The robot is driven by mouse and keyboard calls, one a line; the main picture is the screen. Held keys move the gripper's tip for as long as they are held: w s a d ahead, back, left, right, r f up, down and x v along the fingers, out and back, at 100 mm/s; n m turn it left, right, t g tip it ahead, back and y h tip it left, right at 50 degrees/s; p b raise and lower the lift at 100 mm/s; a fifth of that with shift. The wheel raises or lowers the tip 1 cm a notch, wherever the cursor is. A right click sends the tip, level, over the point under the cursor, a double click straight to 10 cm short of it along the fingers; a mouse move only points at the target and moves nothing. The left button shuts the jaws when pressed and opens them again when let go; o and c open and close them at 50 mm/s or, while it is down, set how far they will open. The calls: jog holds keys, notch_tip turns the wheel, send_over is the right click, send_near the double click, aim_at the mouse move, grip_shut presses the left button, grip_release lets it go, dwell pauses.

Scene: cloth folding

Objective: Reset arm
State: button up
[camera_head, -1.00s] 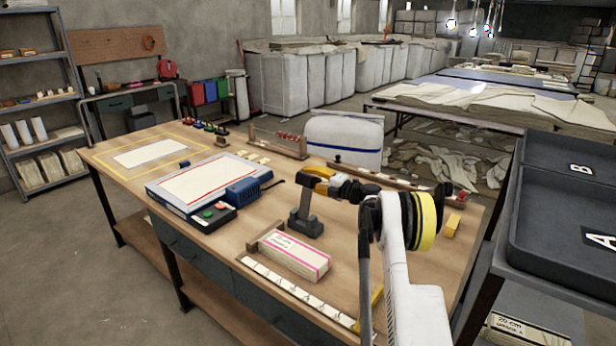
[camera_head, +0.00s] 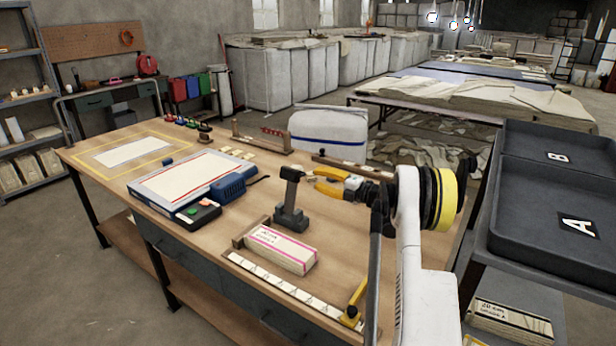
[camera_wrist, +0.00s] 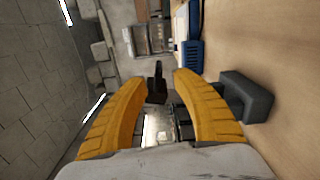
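My gripper (camera_head: 322,181), with yellow fingers, is in the air above the workbench (camera_head: 120,175) in the head view. Its fingers are apart, with nothing held between them. A dark upright stand (camera_head: 290,195) with a block-like head is on the bench just left of the fingertips, with a small gap. In the wrist view the open gripper (camera_wrist: 162,72) shows a finger on each side. The stand's base (camera_wrist: 248,97) is beyond the right finger, which hides part of the stand. A small dark piece, probably the stand's head, shows between the fingertips.
A pink-banded stack (camera_head: 280,248) and a white measuring strip (camera_head: 285,288) lie at the bench's front. A blue-framed board (camera_head: 190,178) lies left. A white bundle with a blue stripe (camera_head: 328,135) is behind. Dark trays (camera_head: 545,225) stand right.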

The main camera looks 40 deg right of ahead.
jog(key=shift+s+d, duration=0.1)
jog(key=shift+s, duration=0.2)
jog(key=w+a+r+m+t+h, duration=0.1)
jog(key=a+r+m+h, duration=0.25)
jog(key=r, duration=0.55)
jog(key=w+a+r+m+t+h, duration=0.1)
jog(key=a+r+m+h, duration=0.2)
jog(key=r, duration=0.5)
jog(key=a+r+m+t+h, duration=0.1)
jog(key=a+r+m+h, duration=0.2)
jog(key=r, duration=0.6)
jog(key=s+a+r+m+g+h, duration=0.1)
jog(key=s+a+r+m+h, duration=0.15)
jog(key=s+a+m, duration=0.35)
jog(key=s+a+f+m+g+y, duration=0.2)
jog(key=s+a+f+g, duration=0.2)
jog(key=s+a+f, duration=0.3)
jog(key=s+a+f+m+g+y, duration=0.2)
jog(key=s+a+f, duration=0.6)
jog(key=s, duration=0.7)
jog(key=s+a+f+m+g+y, duration=0.1)
jog(key=s+a+f+m+g, duration=0.2)
jog(key=s+a+f+g, duration=0.3)
jog(key=s+a+f, duration=0.2)
jog(key=s+a, duration=0.2)
jog(key=a, duration=0.1)
jog(key=shift+s+f+y, duration=0.25)
jog(key=shift+s+y, duration=0.15)
